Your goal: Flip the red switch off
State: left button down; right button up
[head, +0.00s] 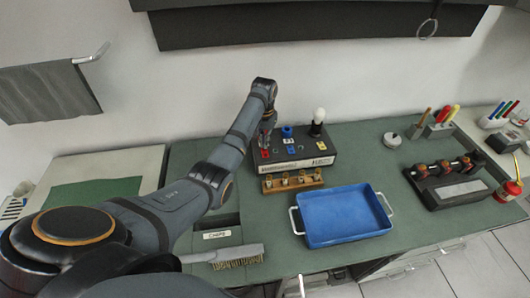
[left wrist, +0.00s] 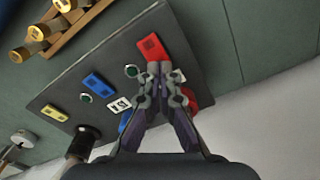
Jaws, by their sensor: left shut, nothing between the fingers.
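A dark control box (head: 322,158) stands at the back of the green bench. It carries a red part (head: 265,154) at its left end in the head view. The left wrist view shows two red parts: one beyond my fingertips (left wrist: 150,47) and one partly hidden behind the right finger (left wrist: 197,98). I cannot tell from the frames which is the switch or its position. My left gripper (head: 267,136), also in the left wrist view (left wrist: 159,68), is shut and empty. Its fingertips are over the box between the red parts; contact is unclear. My right gripper is not in view.
A wooden rack (head: 292,182) stands in front. A blue tray (head: 345,215) and a brush (head: 238,257) lie nearer.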

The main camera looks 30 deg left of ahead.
aim_at(265, 150)
pick_arm(q)
jog(key=shift+f, duration=0.4)
jog(key=shift+f+b, duration=0.35)
jog(key=shift+f, duration=0.3)
dwell(0.4)
jog(key=shift+r, duration=0.15)
notch_tip(265, 150, up, 7)
jog(key=p, duration=0.8)
jog(key=shift+p, duration=0.3)
jog(key=shift+d+f, duration=0.1)
jog(key=shift+f, duration=0.1)
